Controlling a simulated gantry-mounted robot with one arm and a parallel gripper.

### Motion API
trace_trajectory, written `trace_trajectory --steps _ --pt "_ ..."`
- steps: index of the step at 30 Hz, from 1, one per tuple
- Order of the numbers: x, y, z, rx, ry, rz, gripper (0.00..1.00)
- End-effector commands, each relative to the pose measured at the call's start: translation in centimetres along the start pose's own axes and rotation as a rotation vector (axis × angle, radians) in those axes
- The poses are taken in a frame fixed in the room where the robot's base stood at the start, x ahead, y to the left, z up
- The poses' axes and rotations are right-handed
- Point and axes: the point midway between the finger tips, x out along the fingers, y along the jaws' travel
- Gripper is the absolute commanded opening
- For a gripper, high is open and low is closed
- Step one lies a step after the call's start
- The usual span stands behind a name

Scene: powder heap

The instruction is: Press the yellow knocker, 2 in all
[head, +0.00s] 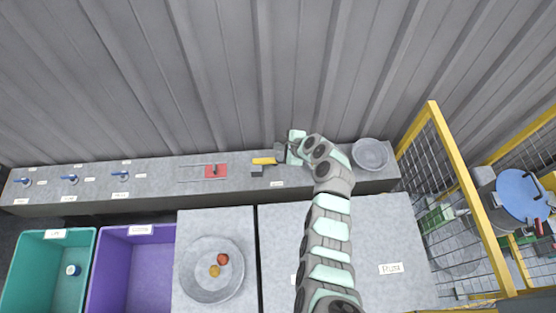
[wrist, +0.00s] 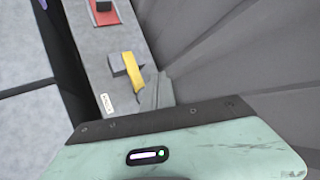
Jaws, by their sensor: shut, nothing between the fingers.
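The yellow knocker (head: 264,161) is a short yellow bar beside a dark grey block on the long grey shelf along the wall. It also shows in the wrist view (wrist: 134,76), left of centre, beside its dark block. My gripper (head: 281,152) is shut and empty, just to the right of the knocker in the head view. A small gap or light contact between fingertips and knocker cannot be told apart. In the wrist view my mint housing hides what lies below.
A red slider plate (head: 215,171) and several blue handles (head: 121,175) sit left along the shelf. A grey bowl (head: 370,154) is at its right end.

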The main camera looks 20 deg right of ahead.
Motion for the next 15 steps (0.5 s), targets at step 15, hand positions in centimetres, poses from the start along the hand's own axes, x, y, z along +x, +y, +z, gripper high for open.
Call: trace_trajectory --steps 15 --pt "3.3 2.3 -2.4 -0.001 0.001 -0.003 0.0"
